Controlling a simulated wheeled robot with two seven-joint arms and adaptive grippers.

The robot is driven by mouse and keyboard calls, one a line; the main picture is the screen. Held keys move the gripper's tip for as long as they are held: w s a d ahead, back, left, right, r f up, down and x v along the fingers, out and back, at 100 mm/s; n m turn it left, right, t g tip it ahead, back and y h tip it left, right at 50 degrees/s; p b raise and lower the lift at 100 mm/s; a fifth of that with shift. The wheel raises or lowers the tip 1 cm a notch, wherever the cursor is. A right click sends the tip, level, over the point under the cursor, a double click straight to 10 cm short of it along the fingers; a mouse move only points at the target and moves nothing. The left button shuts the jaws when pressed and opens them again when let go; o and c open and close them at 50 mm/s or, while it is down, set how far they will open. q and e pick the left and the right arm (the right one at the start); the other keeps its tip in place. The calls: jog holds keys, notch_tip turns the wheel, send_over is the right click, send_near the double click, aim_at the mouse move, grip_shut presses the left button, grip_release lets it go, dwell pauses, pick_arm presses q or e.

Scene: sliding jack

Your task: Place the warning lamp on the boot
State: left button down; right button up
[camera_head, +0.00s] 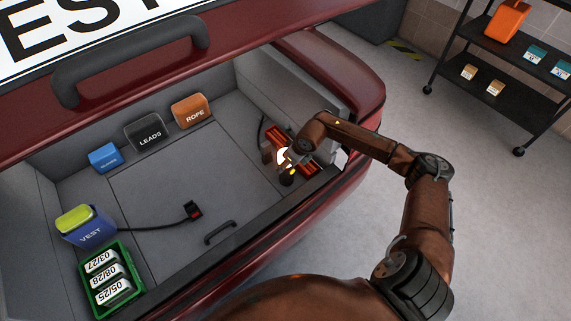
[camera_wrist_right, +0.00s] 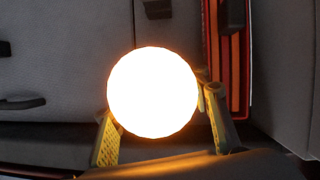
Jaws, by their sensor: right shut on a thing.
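The warning lamp (camera_head: 284,156) glows bright white at the right side of the open boot (camera_head: 150,185). In the wrist view the lamp (camera_wrist_right: 153,92) is a large glowing ball between the two yellowish fingers. My right gripper (camera_head: 286,166) is shut on the lamp, inside the boot area near its right wall. The lamp's lower part is hidden by the glare and the gripper. I cannot tell whether it touches the boot floor. My left gripper is in neither view.
A red slotted holder (camera_head: 306,164) lies beside the gripper. A blue box (camera_head: 105,157), LEADS bag (camera_head: 149,133) and ROPE bag (camera_head: 192,111) line the back. A VEST box (camera_head: 88,226) and green crate (camera_head: 137,290) stand left. The middle floor is mostly clear.

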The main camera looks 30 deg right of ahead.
jog(key=o, duration=1.5)
jog(key=shift+c, duration=0.2)
jog(key=p+v, duration=0.2)
jog(key=v, duration=1)
jog(key=shift+s, duration=0.15)
